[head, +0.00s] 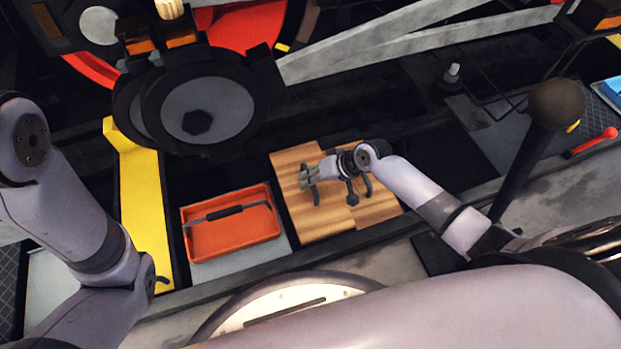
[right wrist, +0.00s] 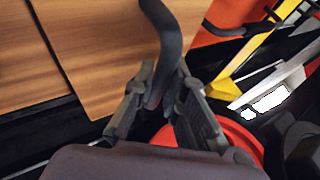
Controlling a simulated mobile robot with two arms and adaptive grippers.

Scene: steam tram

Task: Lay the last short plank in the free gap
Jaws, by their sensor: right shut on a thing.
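Two short wooden planks lie side by side in the head view, a left one (head: 291,207) and a right one (head: 376,208). My right gripper (head: 308,176) is over the left plank, with its fingers closed around that plank's dark curved handle. In the right wrist view my right gripper (right wrist: 160,100) is shut on the handle, and the held plank (right wrist: 105,50) lies beside the other plank (right wrist: 25,65), with a thin dark seam between them. I cannot tell whether the held plank rests fully down.
An orange tray (head: 232,243) with a dark handle stands left of the planks. A yellow bar (head: 146,215) is further left. Dark machinery with a round grey hub (head: 207,110) is above. A lever with a round knob (head: 556,103) rises at the right.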

